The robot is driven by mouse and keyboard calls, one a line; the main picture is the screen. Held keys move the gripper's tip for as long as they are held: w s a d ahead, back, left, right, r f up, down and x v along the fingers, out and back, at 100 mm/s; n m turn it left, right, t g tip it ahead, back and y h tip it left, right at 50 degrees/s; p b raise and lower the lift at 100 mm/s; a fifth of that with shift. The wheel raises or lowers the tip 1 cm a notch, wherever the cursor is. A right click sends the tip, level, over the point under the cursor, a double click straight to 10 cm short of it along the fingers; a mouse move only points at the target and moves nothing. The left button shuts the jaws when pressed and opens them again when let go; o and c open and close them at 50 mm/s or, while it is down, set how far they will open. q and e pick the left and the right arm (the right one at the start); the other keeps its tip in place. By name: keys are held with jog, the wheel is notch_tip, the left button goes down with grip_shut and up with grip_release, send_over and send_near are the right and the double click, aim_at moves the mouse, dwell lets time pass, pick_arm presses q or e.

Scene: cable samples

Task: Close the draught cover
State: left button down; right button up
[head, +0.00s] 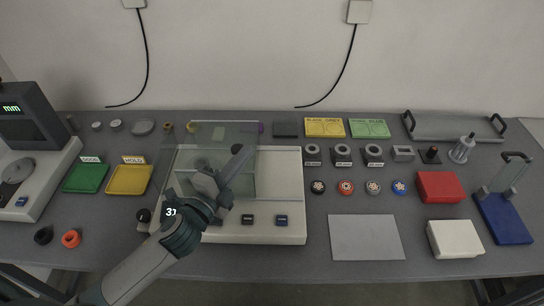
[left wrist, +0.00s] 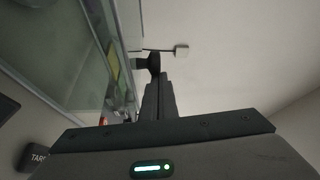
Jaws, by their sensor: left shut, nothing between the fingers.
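The draught cover (head: 218,137) is a clear, greenish box-like panel structure on the left part of the white balance (head: 278,175). Its panels (left wrist: 70,60) fill the upper left of the left wrist view. I cannot tell how far the cover is open. My left gripper (head: 240,152) is shut and empty, reaching over the balance in front of the cover; its fingers also show in the left wrist view (left wrist: 154,92). Whether they touch the cover is unclear. My left arm hides part of the balance and cover. My right gripper is not in view.
Green (head: 86,177) and yellow (head: 130,179) trays lie left of the balance. Several ring samples and small discs stand to its right, near a red box (head: 439,187). A grey sheet (head: 366,238) lies at the front. The table's front edge is clear.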

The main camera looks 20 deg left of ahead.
aim_at(217, 165)
pick_arm(q)
jog(key=a, duration=0.2)
jog(key=s+a, duration=0.1)
jog(key=a, duration=0.3)
jog(key=shift+s+a+b, duration=0.15)
jog(key=shift+s+b, duration=0.1)
jog(key=shift+b, duration=0.1)
jog(key=shift+a, duration=0.1)
jog(key=shift+a, duration=0.1)
